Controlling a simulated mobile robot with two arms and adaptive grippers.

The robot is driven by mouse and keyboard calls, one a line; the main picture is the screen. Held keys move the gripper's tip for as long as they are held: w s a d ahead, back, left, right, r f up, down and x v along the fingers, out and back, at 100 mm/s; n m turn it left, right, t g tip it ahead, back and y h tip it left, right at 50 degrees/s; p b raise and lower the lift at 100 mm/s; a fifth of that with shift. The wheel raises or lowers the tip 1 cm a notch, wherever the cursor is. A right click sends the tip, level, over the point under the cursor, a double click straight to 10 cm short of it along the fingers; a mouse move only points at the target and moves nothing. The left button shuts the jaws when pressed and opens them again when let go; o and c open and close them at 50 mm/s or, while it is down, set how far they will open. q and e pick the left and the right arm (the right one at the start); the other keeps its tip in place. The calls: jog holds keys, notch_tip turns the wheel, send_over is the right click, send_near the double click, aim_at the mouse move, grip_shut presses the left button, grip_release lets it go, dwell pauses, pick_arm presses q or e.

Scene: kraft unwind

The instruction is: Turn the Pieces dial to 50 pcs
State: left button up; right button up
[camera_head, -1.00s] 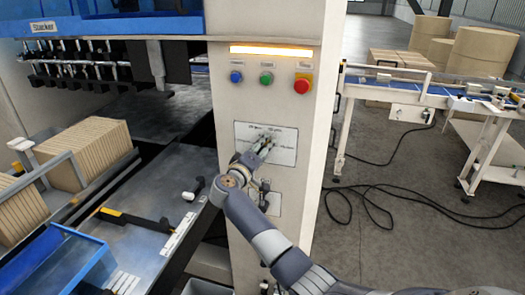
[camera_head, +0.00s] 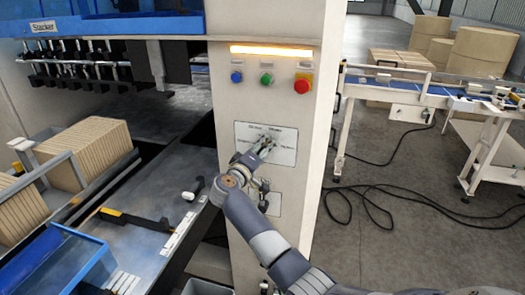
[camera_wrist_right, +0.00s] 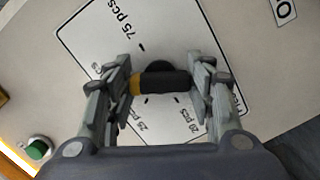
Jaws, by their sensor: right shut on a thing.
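The Pieces dial (camera_wrist_right: 165,80) is a black knob with a yellow end, set on a white label plate (camera_wrist_right: 185,30). In the right wrist view the yellow end points left, towards a label ending in "pcs" that a finger partly hides. "75 pcs" reads clearly above it, and smaller labels sit below. My right gripper (camera_wrist_right: 161,83) is shut on the knob, with one finger at each end. In the head view my right gripper (camera_head: 262,147) is at the plate (camera_head: 285,150) on the machine's front, hiding the knob. My left gripper is not in view.
Blue (camera_head: 236,77), green (camera_head: 266,78) and red (camera_head: 301,83) buttons sit above the plate. A second panel (camera_head: 273,203) lies below, partly behind my arm. A conveyor (camera_head: 430,95) stands to the right, with cables on the floor.

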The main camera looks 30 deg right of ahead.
dwell(0.4)
jog(key=shift+m, duration=0.5)
jog(key=shift+n, duration=0.7)
